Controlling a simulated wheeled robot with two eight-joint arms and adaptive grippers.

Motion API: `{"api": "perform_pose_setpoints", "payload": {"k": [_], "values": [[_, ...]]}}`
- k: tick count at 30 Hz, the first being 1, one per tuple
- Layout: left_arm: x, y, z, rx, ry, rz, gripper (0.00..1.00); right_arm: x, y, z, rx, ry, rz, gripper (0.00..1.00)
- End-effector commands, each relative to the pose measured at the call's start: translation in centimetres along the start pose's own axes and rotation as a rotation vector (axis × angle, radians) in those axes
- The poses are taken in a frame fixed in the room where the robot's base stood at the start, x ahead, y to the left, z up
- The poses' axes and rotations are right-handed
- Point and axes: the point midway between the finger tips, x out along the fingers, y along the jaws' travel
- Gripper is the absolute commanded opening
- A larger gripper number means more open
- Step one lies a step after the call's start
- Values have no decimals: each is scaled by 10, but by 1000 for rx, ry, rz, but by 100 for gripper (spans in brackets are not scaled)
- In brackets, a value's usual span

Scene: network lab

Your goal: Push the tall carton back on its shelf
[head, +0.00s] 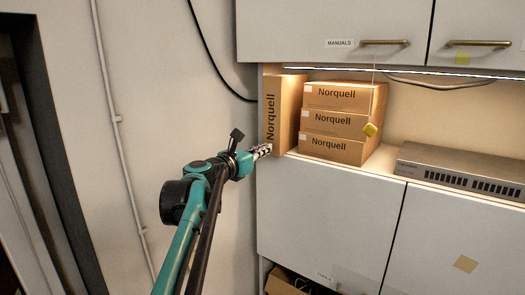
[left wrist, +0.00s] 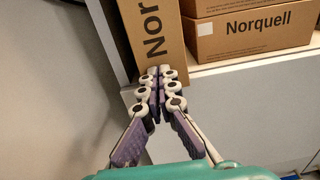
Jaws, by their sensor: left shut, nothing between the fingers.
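The tall carton (head: 284,112) is brown, marked Norquell, and stands upright at the left end of the lit shelf (head: 400,170). It also shows in the left wrist view (left wrist: 157,38), where its lower part is partly hidden behind my fingers. My left gripper (head: 267,150) is shut and empty, with its fingertips at the lower front face of the carton. In the left wrist view the closed fingertips (left wrist: 160,72) overlap the carton's face; I cannot tell whether they touch it. My right gripper is not in view.
Several flat Norquell cartons (head: 336,122) are stacked just right of the tall carton. A yellow tag (head: 370,130) hangs on a string before them. A grey network device (head: 460,172) lies farther right. Cabinet doors are above and below the shelf.

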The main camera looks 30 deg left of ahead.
Motion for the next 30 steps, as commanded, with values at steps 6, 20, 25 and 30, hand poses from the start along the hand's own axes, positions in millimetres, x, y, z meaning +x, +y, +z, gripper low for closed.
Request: {"api": "perform_pose_setpoints", "payload": {"k": [6,20,25,30], "values": [[53,-1,1,0,0,-5,0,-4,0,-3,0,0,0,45],[92,-1,0,0,0,-1,0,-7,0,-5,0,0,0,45],[92,-1,0,0,0,-1,0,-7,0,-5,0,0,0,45],[90,-2,0,0,0,-3,0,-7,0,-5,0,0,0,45]]}}
